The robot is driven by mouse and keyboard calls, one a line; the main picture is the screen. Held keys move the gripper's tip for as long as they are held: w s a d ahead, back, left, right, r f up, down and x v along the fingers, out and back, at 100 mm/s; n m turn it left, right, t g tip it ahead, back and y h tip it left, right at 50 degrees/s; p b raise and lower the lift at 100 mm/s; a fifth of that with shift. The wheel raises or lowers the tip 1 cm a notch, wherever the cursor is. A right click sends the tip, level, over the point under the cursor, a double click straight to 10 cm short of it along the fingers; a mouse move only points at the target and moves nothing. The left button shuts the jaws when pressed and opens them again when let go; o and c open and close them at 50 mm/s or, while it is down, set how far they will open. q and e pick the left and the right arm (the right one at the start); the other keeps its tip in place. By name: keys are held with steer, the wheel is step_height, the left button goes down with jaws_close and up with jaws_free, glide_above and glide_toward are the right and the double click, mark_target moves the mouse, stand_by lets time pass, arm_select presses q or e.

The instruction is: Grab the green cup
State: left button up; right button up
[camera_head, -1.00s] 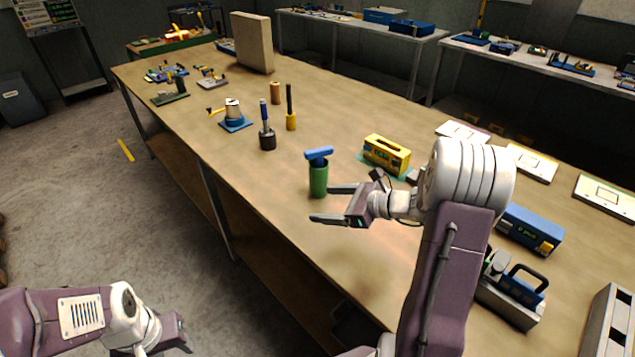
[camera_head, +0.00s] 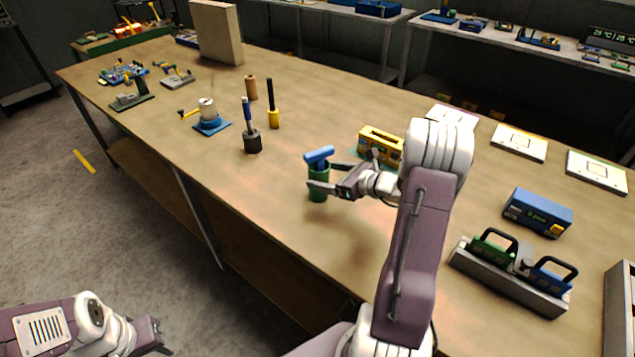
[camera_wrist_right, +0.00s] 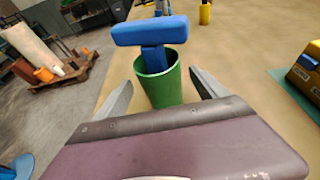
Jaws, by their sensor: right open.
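The green cup (camera_head: 318,190) stands upright on the workbench, with a blue T-shaped tool (camera_head: 319,156) standing in it. My right gripper (camera_head: 322,174) is open, its fingers on either side of the cup. In the right wrist view the green cup (camera_wrist_right: 159,84) is between the two open fingers (camera_wrist_right: 158,90), with the blue tool (camera_wrist_right: 150,32) rising above its rim. From these views I cannot tell whether a finger touches the cup. My left gripper (camera_head: 150,338) is at the lower left, away from the bench, and its fingers do not show clearly.
A yellow box (camera_head: 381,146) stands right of the cup. A dark holder (camera_head: 252,144) with a blue-handled tool and a yellow-based tool (camera_head: 274,118) stand behind it to the left. A grey rack (camera_head: 510,276) and a blue box (camera_head: 538,213) are at the right. Bench in front of the cup is clear.

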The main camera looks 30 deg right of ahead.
mark_target(311, 166)
steer(key=shift+w+a+f, duration=0.2)
steer(key=shift+w+a, duration=0.05)
steer(key=shift+w, duration=0.3)
steer(key=x, duration=0.3)
steer(key=shift+w+a, duration=0.2)
steer(key=shift+w, duration=0.15)
steer(key=shift+w+a+f, duration=0.1)
steer(key=shift+w+f, duration=0.15)
steer(key=shift+w, duration=0.2)
steer(key=shift+s, duration=0.15)
steer(key=c, duration=0.3)
steer(key=shift+r, duration=0.1)
steer(key=c, duration=1.2)
steer(key=shift+r, duration=0.8)
step_height(311, 166, up, 3)
steer(key=shift+f+p, duration=0.1)
steer(key=shift+p, duration=0.3)
steer(key=s+d+r, duration=0.1)
steer(key=d+r, duration=0.2)
steer(key=d, duration=0.2)
steer(key=s+d+r+p, duration=0.1)
steer(key=d+r, duration=0.2)
steer(key=d, duration=0.3)
steer(key=shift+s+d+r, duration=0.2)
steer(key=shift+s+r, duration=0.1)
steer(key=shift+s, duration=0.05)
